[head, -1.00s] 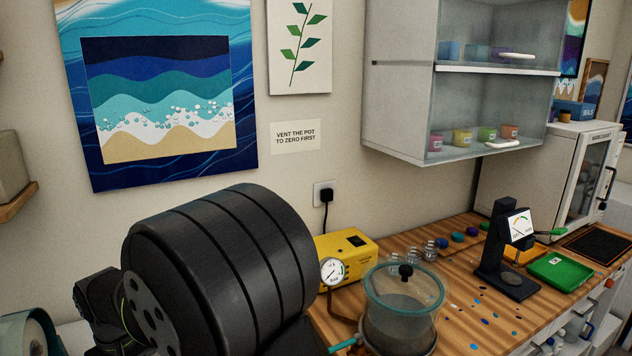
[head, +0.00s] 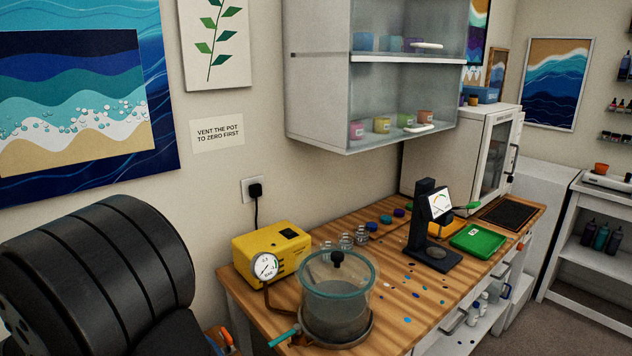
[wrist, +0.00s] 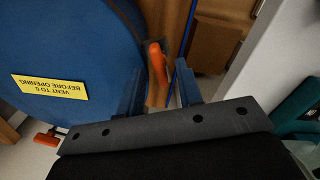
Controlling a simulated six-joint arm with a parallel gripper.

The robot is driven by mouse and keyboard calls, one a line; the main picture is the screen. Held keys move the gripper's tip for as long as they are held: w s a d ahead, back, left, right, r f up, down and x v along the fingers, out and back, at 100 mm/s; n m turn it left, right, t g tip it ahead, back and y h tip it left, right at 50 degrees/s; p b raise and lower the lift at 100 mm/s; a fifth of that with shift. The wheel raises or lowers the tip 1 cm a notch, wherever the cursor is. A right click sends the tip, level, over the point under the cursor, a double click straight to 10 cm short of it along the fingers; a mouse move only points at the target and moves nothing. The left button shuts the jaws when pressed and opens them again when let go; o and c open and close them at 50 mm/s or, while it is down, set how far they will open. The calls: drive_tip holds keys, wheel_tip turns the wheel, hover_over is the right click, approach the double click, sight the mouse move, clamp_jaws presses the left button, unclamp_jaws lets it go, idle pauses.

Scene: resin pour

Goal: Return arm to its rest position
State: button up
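In the wrist view my gripper (wrist: 160,82) has its two dark fingers apart. An orange handle (wrist: 156,62) shows in the gap between them and seems to lie beyond the fingertips; I see no contact. A large blue round lid or vessel (wrist: 75,45) with a yellow label (wrist: 48,87) reading "VENT TO 0 BEFORE OPENING" fills the left of that view. In the head view my gripper does not show; only a thick black part of my arm stands at the lower left.
The wooden bench (head: 400,310) holds a yellow pump (head: 271,253) with a gauge, a glass-walled chamber (head: 338,297), a black stand with a dial (head: 432,225) and a green tray (head: 478,239). A wall cabinet (head: 375,80) hangs above. Floor shows at the lower right.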

wheel_tip(320, 180, up, 17)
wheel_tip(320, 180, down, 18)
drive_tip(key=shift+r, duration=0.25)
drive_tip(key=shift+m, duration=0.7)
wheel_tip(320, 180, up, 18)
drive_tip(key=f+m+g, duration=0.1)
drive_tip(key=f+m, duration=0.1)
drive_tip(key=f, duration=0.3)
drive_tip(key=f+m+g+h, duration=0.1)
drive_tip(key=f+m, duration=0.1)
drive_tip(key=f, duration=0.4)
drive_tip(key=f+m+g+h, duration=0.1)
drive_tip(key=f+m+g, duration=0.1)
drive_tip(key=f, duration=0.4)
drive_tip(key=shift+w+f+m, duration=0.15)
drive_tip(key=shift+w+m, duration=0.1)
drive_tip(key=shift+m, duration=0.25)
drive_tip(key=shift+d+f, duration=0.1)
drive_tip(key=shift+f, duration=0.25)
drive_tip(key=shift+r, duration=0.45)
